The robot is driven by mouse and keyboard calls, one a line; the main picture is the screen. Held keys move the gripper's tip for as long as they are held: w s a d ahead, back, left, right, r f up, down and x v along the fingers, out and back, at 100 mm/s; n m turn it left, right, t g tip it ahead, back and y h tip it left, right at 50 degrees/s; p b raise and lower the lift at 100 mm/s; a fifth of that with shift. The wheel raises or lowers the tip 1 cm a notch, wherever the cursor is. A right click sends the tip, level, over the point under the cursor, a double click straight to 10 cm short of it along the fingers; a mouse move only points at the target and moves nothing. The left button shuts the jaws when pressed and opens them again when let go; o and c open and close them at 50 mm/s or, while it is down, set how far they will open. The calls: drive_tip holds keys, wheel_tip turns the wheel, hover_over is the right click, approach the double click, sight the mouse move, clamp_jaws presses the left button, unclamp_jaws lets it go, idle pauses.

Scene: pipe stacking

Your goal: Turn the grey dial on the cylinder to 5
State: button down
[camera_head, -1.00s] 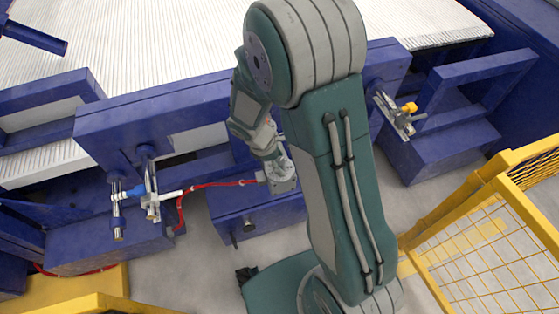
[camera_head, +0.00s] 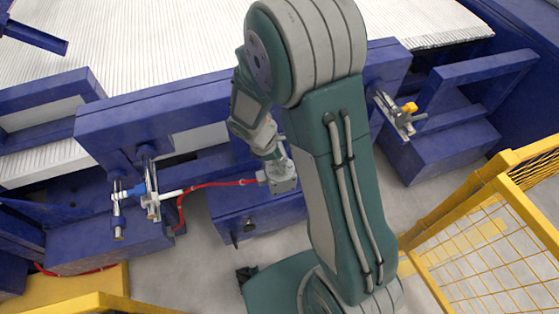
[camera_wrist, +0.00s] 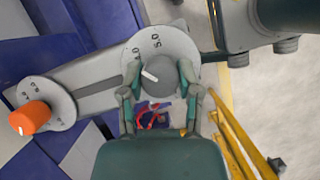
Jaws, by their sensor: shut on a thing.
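In the wrist view the grey dial (camera_wrist: 165,78) sits on a round light-grey plate (camera_wrist: 180,45). A white mark on the dial points to the upper left. Small dark digits are printed on the plate above and to the upper left of it; they are too small to read surely. My gripper (camera_wrist: 160,92) has one finger on each side of the dial and is shut on it. The dial's lower edge is partly hidden by the gripper. The cylinder itself is not clear, and I cannot make out the dial in the head view.
An orange dial (camera_wrist: 30,118) with a white mark sits left on a linked grey plate. Yellow railing (camera_wrist: 245,145) runs at lower right, and shows in the head view. A red hose (camera_head: 215,184) lies left of my wrist among blue blocks.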

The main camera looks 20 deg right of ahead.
drive_tip(key=shift+m, duration=0.3)
drive_tip(key=m+g+y, duration=0.1)
drive_tip(key=m, duration=0.3)
drive_tip(key=shift+m+g, duration=0.3)
drive_tip(key=shift+g, duration=0.1)
drive_tip(key=shift+m+g+y, duration=0.5)
drive_tip(key=shift+m+y, duration=0.3)
drive_tip(key=shift+m, duration=1.5)
drive_tip(key=shift+c, duration=1.5)
unclamp_jaws()
